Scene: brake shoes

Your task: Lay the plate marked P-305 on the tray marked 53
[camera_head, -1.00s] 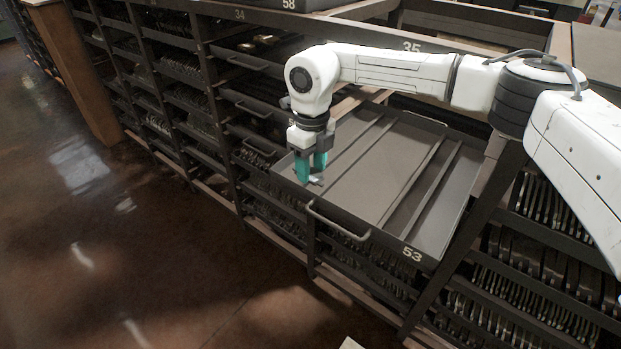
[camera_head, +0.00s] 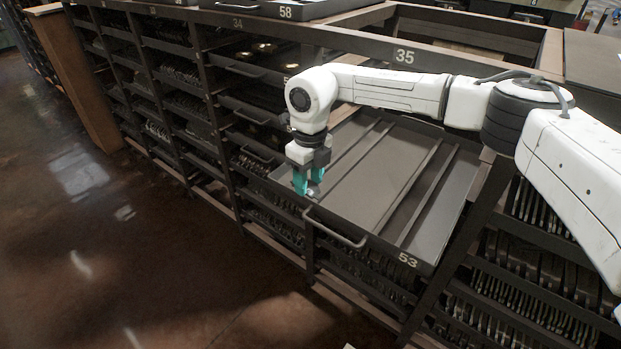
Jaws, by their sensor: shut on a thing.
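The tray marked 53 (camera_head: 425,262) is a shallow dark grey drawer, pulled out of the rack, with a handle on its front and long low ribs inside. No loose part shows on its visible floor. My gripper (camera_head: 308,188) points down with teal fingers at the tray's front left corner. It is shut on a small grey metal piece (camera_head: 316,193), mostly hidden by the fingers. I cannot read a P-305 mark on it. I cannot tell whether the piece touches the tray.
My white arm crosses above the tray's back. A rack with several drawers of metal parts stands left and below. Tray 58 (camera_head: 286,13) is at the top, and the beam marked 35 (camera_head: 405,56) runs behind. The brown floor (camera_head: 120,260) is clear at left.

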